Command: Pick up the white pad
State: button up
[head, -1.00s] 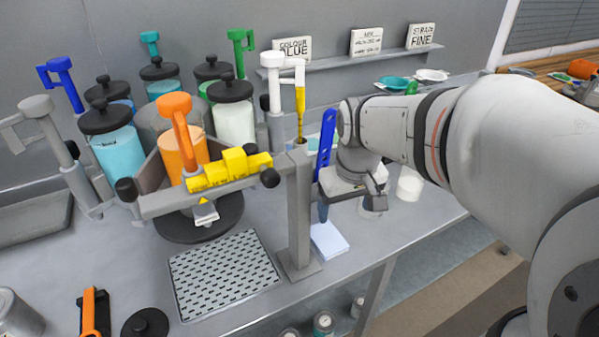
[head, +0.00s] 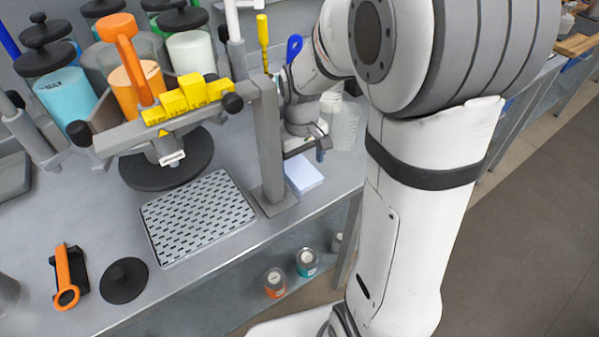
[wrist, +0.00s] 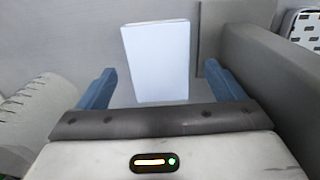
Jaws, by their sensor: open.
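The white pad (head: 303,174) is a flat, pale rectangular block. It lies on the grey bench near its front edge, just right of the grey post's foot. My gripper (wrist: 163,84) is open and empty, with its two blue fingers spread apart. In the wrist view the pad (wrist: 157,58) shows ahead of the fingers, across the middle of the gap. In the head view my gripper is just above and behind the pad, and my wrist hides most of the fingers. The wrist view does not show clearly how high the fingers are above the bench.
The grey post (head: 268,145) with its footplate (head: 274,199) stands close left of the pad. A perforated tray (head: 198,216) lies further left. Clear beakers (head: 346,126) stand behind the gripper at the right. Jars with black lids stand at the back left.

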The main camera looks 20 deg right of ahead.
jog(key=shift+f, duration=0.9)
jog(key=shift+c, duration=0.2)
jog(key=c, duration=1.1)
jog(key=shift+r, duration=0.1)
